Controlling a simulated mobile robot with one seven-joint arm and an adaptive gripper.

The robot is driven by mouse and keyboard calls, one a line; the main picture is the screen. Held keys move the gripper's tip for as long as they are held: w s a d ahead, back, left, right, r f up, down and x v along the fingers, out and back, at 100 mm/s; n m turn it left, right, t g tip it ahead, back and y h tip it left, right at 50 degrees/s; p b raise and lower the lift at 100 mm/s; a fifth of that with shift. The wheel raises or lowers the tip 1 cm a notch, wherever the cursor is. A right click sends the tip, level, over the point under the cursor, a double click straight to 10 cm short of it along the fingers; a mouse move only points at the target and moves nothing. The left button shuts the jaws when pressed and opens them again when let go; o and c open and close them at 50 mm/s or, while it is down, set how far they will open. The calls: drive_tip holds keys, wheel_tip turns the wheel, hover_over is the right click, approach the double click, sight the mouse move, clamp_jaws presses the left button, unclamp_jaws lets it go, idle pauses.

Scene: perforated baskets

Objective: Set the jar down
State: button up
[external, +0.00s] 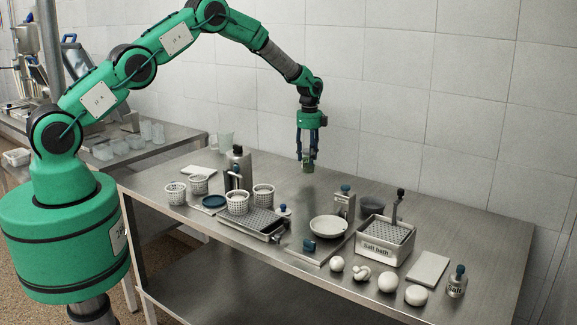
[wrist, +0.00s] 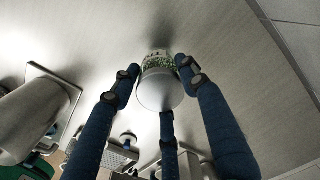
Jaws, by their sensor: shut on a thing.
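A small jar (external: 308,167) with green contents hangs upright at the end of my gripper (external: 307,157) in the external view. It is over the back part of the steel table and looks a little above the surface. In the wrist view the jar (wrist: 160,88) shows its pale round lid toward the camera and a band of green bits below. The three blue fingers of my gripper (wrist: 162,82) are closed around it. The exact gap between the jar's base and the table is hard to tell.
A salt bath (external: 383,247) stands to the right.

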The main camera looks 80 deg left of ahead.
drive_tip(key=shift+w+a+f, duration=0.1)
drive_tip(key=shift+w+a, duration=0.25)
drive_tip(key=shift+w, duration=0.25)
drive_tip(key=shift+w+a, duration=0.35)
drive_tip(key=shift+w, duration=0.25)
drive_tip(key=shift+f, duration=0.1)
drive_tip(key=shift+f, duration=1.65)
drive_tip(key=shift+f, duration=0.1)
drive_tip(key=o, duration=1.3)
drive_tip(key=shift+r, duration=6.1)
